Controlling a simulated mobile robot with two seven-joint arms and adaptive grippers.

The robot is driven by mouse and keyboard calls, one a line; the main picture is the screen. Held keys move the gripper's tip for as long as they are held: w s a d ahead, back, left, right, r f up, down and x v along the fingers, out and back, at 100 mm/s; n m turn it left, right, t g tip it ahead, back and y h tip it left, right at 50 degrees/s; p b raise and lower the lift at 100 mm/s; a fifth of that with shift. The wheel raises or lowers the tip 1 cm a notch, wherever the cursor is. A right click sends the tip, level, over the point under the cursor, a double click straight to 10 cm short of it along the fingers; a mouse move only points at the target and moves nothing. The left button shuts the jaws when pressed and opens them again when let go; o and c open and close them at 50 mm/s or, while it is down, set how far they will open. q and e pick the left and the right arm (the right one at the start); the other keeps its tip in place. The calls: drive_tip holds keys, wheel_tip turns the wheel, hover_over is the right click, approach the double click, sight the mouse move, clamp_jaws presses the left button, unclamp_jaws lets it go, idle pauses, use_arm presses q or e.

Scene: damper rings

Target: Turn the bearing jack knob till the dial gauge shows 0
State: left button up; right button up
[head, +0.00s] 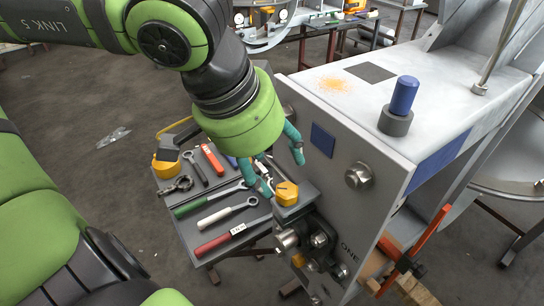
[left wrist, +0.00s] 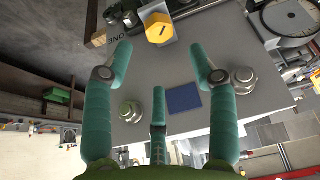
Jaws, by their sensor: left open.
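The yellow six-sided knob (head: 286,193) sits at the front of the grey machine housing, above a cluster of metal fittings. In the left wrist view the knob (left wrist: 159,29) has a dark line on its face. My left gripper (head: 281,170) is open, its teal fingers near the knob on its upper side. In the left wrist view the open fingers (left wrist: 160,48) point towards the knob, which lies just beyond and between their tips, apparently untouched. My right gripper is not in view.
The grey housing (head: 430,85) carries a blue square (head: 322,139), a large bolt (head: 358,176) and a blue post (head: 404,95) on top. An orange clamp (head: 414,252) is at lower right.

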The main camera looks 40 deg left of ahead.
use_arm(q)
drive_tip(key=n+p, duration=0.1)
drive_tip(key=n, duration=0.2)
drive_tip(key=w+r+n+g+p, duration=0.1)
drive_tip(key=n, duration=0.2)
drive_tip(key=n+g+p, duration=0.1)
drive_tip(key=n, duration=0.3)
drive_tip(key=shift+w+r+y, duration=0.3)
drive_tip(key=shift+w, duration=0.05)
drive_tip(key=n+p, duration=0.1)
drive_tip(key=n, duration=0.2)
drive_tip(key=w+n+g, duration=0.1)
drive_tip(key=n, duration=0.3)
drive_tip(key=n+g+p, duration=0.1)
drive_tip(key=n, duration=0.2)
drive_tip(key=shift+w+d+n+p, duration=0.35)
drive_tip(key=shift+n, duration=0.05)
drive_tip(key=shift+f, duration=0.15)
drive_tip(key=b, duration=0.3)
hover_over(287, 189)
wheel_tip(287, 189, down, 4)
drive_tip(key=shift+f, duration=1.4)
